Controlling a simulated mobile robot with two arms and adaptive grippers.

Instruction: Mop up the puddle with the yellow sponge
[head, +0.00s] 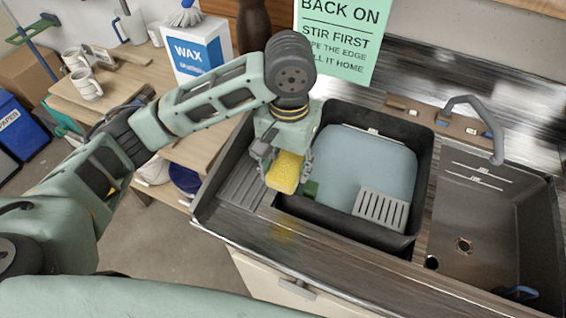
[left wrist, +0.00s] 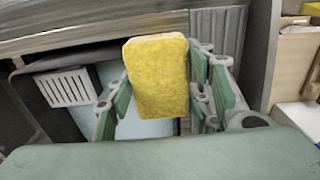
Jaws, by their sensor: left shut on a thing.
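My left gripper (head: 286,163) is shut on the yellow sponge (head: 284,178), above the left front corner of the black basin. In the left wrist view the sponge (left wrist: 158,75) stands out between the green finger pads (left wrist: 160,108). A gap seems to show between the sponge and the dark shiny counter (head: 330,258). A faint yellow patch lies on the counter just in front of the sponge; it looks like a reflection. I cannot make out a clear puddle outline. My right gripper is not in view.
The black basin (head: 425,165) holds grey-blue liquid, with a slotted grey plate (head: 381,209) at its front right. A sink (head: 490,215) with a curved tap (head: 477,103) is at right. A ribbed drainer (head: 243,184) is left of the basin. A WAX box (head: 194,52) stands behind.

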